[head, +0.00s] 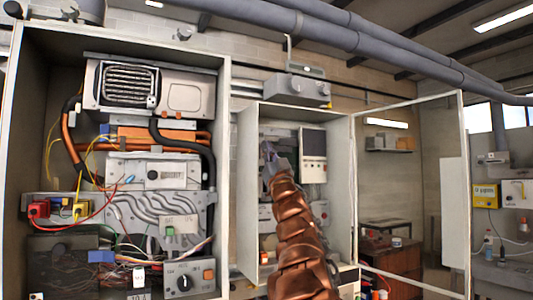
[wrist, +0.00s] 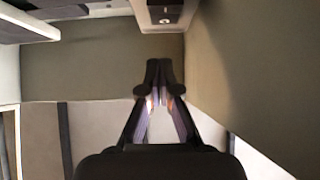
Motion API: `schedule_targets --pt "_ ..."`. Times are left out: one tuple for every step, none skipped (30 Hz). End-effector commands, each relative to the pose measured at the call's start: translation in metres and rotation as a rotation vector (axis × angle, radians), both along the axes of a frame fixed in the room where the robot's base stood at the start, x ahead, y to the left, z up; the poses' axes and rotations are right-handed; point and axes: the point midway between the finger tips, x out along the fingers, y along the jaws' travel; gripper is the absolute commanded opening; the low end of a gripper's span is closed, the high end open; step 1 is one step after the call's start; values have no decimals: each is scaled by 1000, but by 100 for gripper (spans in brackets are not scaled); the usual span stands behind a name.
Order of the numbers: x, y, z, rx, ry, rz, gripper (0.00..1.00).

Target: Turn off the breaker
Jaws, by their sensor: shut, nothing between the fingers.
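My gripper (head: 268,152) is at the end of my copper-coloured arm, inside the smaller open cabinet (head: 246,190) in the middle of the head view. In the wrist view its two dark fingers (wrist: 160,66) are together with nothing between them. A pale device (wrist: 165,14) with a dark inset and a small round part is at the top of the wrist view, just beyond the fingertips in the picture and apparently apart from them. I cannot tell which part is the breaker; my arm hides some of the cabinet's inside.
A panel with a dark screen (head: 313,151) is right of my gripper. The cabinet's framed door (head: 462,185) stands open to the right. A larger open cabinet (head: 225,150) full of wires and pipes stands left. A grey box (head: 297,89) is above.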

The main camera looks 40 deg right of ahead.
Motion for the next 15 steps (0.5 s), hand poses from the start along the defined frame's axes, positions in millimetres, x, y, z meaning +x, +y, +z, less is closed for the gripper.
schedule_targets --pt "-4 3 0 2 1 0 0" --pt "-6 2 -4 2 2 -1 0" --pt "-8 2 -7 3 3 -3 0" --pt "-10 2 -8 3 3 -3 0" --pt "-13 2 -10 3 3 -4 0" --pt "-15 3 -12 3 3 -3 0" --pt "-17 3 -14 3 3 -3 0" --pt "-20 4 -16 4 2 -3 0" --pt "-23 6 -18 3 1 -2 0" --pt "-25 7 -19 2 0 -3 0" --pt "-28 7 -20 2 0 -3 0" --pt "-31 8 -23 2 1 -4 0" --pt "-33 8 -25 3 2 -5 0" --pt "-35 8 -28 5 3 -5 0" --pt "-37 10 -31 3 3 -3 0"
